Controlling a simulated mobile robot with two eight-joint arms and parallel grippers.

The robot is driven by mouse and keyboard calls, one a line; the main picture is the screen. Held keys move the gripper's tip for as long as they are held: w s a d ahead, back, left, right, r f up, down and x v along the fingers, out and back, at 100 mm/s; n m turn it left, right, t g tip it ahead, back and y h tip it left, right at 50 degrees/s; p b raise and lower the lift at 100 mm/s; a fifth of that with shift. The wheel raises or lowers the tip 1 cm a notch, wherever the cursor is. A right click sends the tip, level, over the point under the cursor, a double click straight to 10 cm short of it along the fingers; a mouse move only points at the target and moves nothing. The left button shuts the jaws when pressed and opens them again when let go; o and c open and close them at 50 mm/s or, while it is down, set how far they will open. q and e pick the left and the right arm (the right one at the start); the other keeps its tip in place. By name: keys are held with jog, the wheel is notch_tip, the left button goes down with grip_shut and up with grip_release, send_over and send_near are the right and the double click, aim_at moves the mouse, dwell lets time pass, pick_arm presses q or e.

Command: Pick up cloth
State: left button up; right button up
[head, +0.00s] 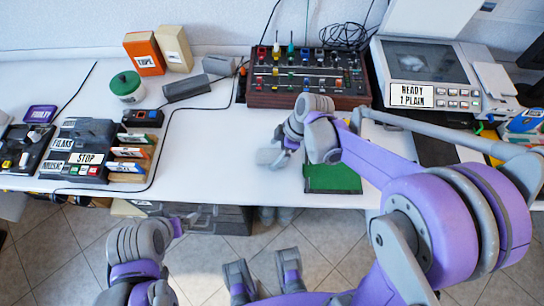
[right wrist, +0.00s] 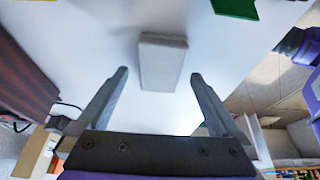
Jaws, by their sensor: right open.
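The cloth (head: 268,157) looks like a small grey folded pad on the white table, left of a green flat item. In the right wrist view the cloth (right wrist: 163,60) lies ahead, between the lines of the two fingers. My right gripper (head: 284,138) is over the table right at the cloth in the head view. In the right wrist view my right gripper (right wrist: 159,75) is open, with a wide gap and nothing gripped. My left gripper (head: 182,224) is low, in front of the table's edge at the lower left; its jaw opening is unclear.
The white table (head: 215,150) is clear left of the cloth. The green flat item (head: 333,179) lies near the front edge, partly under my right arm. A control panel with sliders (head: 308,82) stands behind. A cassette machine (head: 85,148) is left, a copier (head: 430,75) right.

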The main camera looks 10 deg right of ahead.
jog(key=shift+a+f, duration=0.25)
jog(key=shift+f, duration=0.4)
jog(key=shift+f, duration=0.2)
